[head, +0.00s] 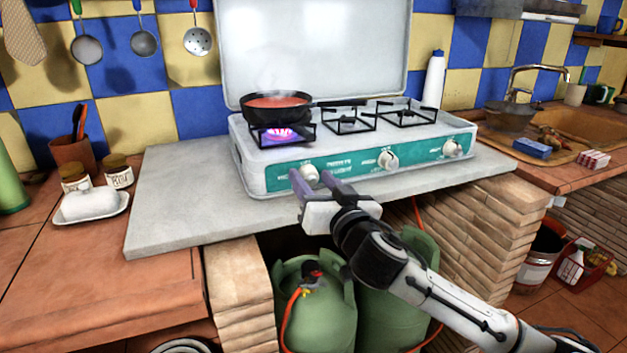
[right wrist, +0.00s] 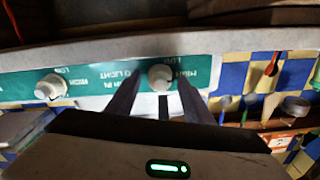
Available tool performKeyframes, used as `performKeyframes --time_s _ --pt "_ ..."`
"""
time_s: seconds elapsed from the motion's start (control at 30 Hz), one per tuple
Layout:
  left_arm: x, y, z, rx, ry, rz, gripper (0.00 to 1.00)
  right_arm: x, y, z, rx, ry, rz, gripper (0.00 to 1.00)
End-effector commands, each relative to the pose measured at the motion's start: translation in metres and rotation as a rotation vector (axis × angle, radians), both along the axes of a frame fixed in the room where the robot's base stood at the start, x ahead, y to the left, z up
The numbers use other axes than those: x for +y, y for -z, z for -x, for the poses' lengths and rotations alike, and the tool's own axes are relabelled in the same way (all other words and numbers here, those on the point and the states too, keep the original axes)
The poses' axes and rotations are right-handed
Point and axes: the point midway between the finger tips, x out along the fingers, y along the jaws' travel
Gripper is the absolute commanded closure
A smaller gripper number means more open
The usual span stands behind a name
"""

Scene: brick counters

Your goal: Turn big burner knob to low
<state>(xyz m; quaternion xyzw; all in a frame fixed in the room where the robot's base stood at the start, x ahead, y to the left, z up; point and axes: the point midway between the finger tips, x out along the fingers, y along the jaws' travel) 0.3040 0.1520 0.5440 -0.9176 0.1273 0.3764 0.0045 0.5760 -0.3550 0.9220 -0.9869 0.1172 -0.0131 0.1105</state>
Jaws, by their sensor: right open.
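The white camping stove (head: 245,165) has a teal front panel with three white knobs. The left knob (head: 309,173) is below the lit burner (head: 280,133), which shows a purple flame. My right gripper (head: 314,182) is open at the left knob, with one finger on either side of it. The right wrist view shows this knob (right wrist: 160,76) between the open fingertips; contact cannot be told. The middle knob (head: 387,160) and right knob (head: 452,149) are apart from the gripper. My left gripper is not in view.
A black pan (head: 275,105) with red sauce steams over the flame. The stove stands on a grey slab (head: 175,205). Green gas bottles (head: 315,310) with an orange hose stand below. A white butter dish (head: 90,205) is at left, and a sink (head: 575,140) is at right.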

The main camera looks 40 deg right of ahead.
Motion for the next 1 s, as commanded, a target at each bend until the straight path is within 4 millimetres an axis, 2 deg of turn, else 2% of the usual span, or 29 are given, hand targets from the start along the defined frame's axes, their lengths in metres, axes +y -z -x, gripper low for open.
performKeyframes --time_s 0.27,0.5,0.77,1.0 --pt "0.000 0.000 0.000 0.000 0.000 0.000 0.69 0.000 0.000 -0.001 0.001 0.000 0.000 0.55" --pt "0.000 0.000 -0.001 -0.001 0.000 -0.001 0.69 0.000 0.000 -0.001 0.001 0.000 0.000 0.94" --pt "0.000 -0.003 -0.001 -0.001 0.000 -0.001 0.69 0.000 0.000 -0.001 0.007 0.001 0.022 0.94" --pt "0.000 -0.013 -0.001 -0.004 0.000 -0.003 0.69 0.000 -0.001 -0.001 0.034 0.001 0.133 0.94"
